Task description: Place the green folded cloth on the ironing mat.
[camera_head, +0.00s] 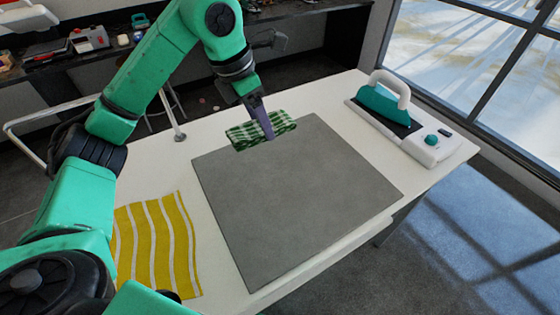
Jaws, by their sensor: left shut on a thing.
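The green folded cloth (243,137) has a green and white check and shows near the far left corner of the ironing mat. My left gripper (264,128) is shut on the cloth from above, one finger showing across it. The ironing mat (290,210) is a flat grey rectangle on the white table, with nothing else on it. The cloth overlaps the mat's far edge in this view; I cannot tell whether it touches the mat or hangs just above it. My right gripper is not in view.
A yellow and white striped cloth (158,245) lies on the table (180,165) left of the mat. A teal and white iron (386,100) stands on its base (428,150) at the right. A window is beyond the right side. A dark bench (110,48) with tools runs along the back.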

